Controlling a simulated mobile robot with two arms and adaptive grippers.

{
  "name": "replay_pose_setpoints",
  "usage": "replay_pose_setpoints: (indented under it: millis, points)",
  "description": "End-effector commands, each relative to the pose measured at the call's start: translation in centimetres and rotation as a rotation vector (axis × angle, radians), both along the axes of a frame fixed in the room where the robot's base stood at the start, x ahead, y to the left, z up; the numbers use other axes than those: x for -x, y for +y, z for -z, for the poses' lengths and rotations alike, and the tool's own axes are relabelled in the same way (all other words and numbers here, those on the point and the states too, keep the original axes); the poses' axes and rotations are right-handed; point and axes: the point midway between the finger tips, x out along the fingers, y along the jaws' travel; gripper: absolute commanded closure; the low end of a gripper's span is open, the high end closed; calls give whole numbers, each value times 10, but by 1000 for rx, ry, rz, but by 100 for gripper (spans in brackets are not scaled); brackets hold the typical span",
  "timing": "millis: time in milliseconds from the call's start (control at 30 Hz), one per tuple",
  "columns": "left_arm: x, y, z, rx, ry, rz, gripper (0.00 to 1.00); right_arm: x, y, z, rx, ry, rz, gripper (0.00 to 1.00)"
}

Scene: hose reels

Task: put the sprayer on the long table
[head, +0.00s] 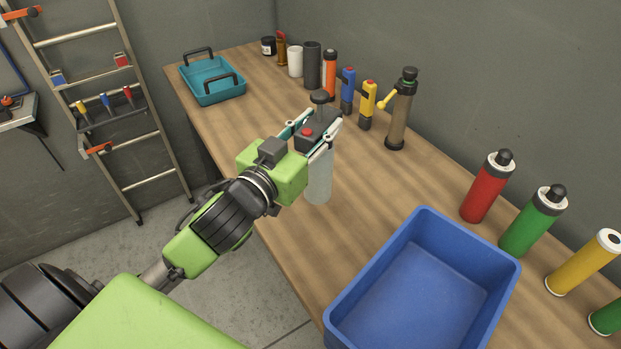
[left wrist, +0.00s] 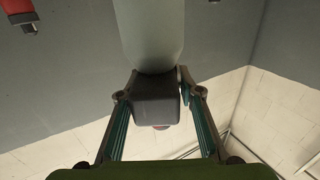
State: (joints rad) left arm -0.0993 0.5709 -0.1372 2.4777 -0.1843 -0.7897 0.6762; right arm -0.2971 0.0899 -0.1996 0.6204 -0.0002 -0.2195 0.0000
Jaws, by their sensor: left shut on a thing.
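The sprayer, a pale grey bottle (head: 318,180) with a black head and a round pump knob on top, is held by my left gripper (head: 321,130). The gripper is shut on the black head, one finger on each side. The bottle hangs upright below the fingers, in front of the long table (head: 230,140) in the head view. I cannot tell whether its base touches the wooden top. In the left wrist view the bottle (left wrist: 150,35) extends upward in the picture from the black head between the fingers (left wrist: 157,105). My right gripper is not in view.
A blue bin (head: 420,290) stands on the near part of the table. Several coloured canisters, such as a red one (head: 487,187), line the wall side. A brown pump bottle (head: 398,118) and a teal tray (head: 213,90) stand further back. The table's middle has free room.

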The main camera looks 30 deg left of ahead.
Motion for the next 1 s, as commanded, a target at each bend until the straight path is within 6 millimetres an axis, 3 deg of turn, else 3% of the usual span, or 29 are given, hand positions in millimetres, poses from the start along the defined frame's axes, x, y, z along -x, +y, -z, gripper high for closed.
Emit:
replay_pose_setpoints:
  millis: [33,200,400,767,1000]
  points:
    - [-6,4,-10,-8,-16,14,100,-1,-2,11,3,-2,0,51]
    - [-15,10,-36,-4,-9,51,100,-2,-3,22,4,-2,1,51]
    - [-24,17,-43,2,1,67,100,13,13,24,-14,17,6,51]
    - [-90,63,-10,3,2,65,100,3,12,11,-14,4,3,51]
    - [-119,82,34,6,2,68,100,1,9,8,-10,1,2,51]
